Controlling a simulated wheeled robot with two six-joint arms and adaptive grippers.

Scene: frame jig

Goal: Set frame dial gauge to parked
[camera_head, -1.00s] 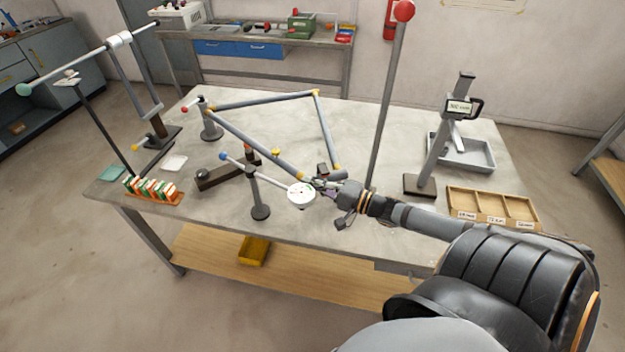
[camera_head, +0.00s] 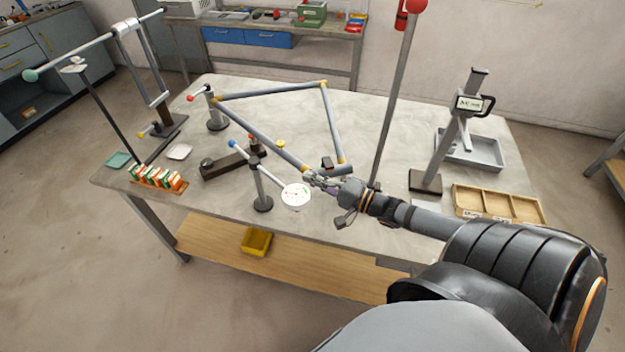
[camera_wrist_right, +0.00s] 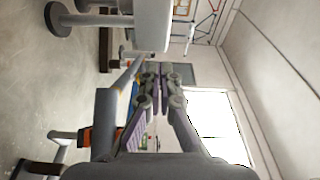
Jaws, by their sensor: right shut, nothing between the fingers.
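The dial gauge (camera_head: 296,195) has a round white face. It sits on the end of a thin arm with a blue knob (camera_head: 234,143) at its other end, carried by a dark post stand (camera_head: 263,204) at the front of the table. The face lies right of the post. My right gripper (camera_head: 312,181) is shut and empty, just behind and right of the gauge face; I cannot tell whether they touch. Its closed fingers (camera_wrist_right: 158,88) show in the right wrist view. The grey tube frame (camera_head: 262,139) lies behind, its near corner close to the gripper. My left gripper is not in view.
A tall post with a red ball (camera_head: 417,6) rises behind my right wrist. A display stand (camera_head: 426,180), grey tray (camera_head: 470,150) and wooden divided tray (camera_head: 497,206) stand right. A dark block (camera_head: 228,163) and orange-green rack (camera_head: 157,179) are left. The table's back middle is clear.

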